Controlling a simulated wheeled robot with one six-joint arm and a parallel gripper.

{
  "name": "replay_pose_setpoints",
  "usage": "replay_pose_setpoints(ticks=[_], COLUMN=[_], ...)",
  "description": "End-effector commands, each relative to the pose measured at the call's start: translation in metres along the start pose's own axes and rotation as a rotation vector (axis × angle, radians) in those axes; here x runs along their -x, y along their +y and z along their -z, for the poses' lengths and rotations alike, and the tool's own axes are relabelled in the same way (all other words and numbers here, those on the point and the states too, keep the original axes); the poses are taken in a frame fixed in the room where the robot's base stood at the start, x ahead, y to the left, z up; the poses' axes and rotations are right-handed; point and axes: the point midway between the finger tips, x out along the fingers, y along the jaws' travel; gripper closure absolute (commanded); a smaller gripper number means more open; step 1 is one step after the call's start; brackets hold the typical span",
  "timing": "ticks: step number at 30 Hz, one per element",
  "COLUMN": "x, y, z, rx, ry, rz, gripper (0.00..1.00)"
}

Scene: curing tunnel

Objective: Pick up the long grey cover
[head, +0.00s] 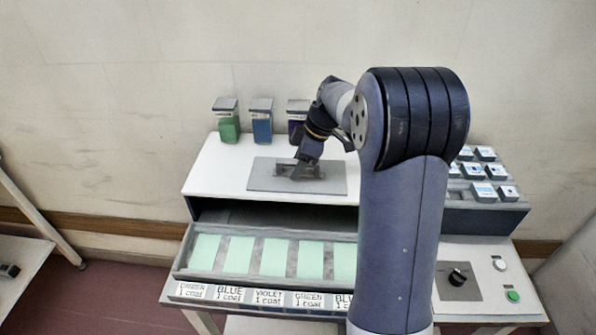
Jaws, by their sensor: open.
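A long flat grey plate (327,185), which looks like the long grey cover, lies on the white top of the bench unit. My arm reaches over the unit from the right. My gripper (299,173) points down over the middle of the plate, with its jaws open. The gripper hides the middle of the plate, so any handle there is hard to make out. I cannot tell whether the fingers touch the plate.
Green (228,124) and blue (262,127) containers stand behind the plate, with a dark one (297,122) beside them. An open tray (184,262) of pale green panels juts out in front. A grey rack (487,215) of small blocks is at right. My arm hides part of the unit.

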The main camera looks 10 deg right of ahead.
Motion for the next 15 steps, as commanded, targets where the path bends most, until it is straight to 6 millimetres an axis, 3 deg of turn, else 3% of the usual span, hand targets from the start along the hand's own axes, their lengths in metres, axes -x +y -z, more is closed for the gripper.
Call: replay_pose_setpoints(ticks=[7,15], x=[-0.0022,-0.0019], y=[0.0002,0.0002], z=[0.0002,0.0001], rx=[0.001,0.001], ry=[0.0,0.0], rz=[-0.001,-0.001], gripper=[0.55,0.77])
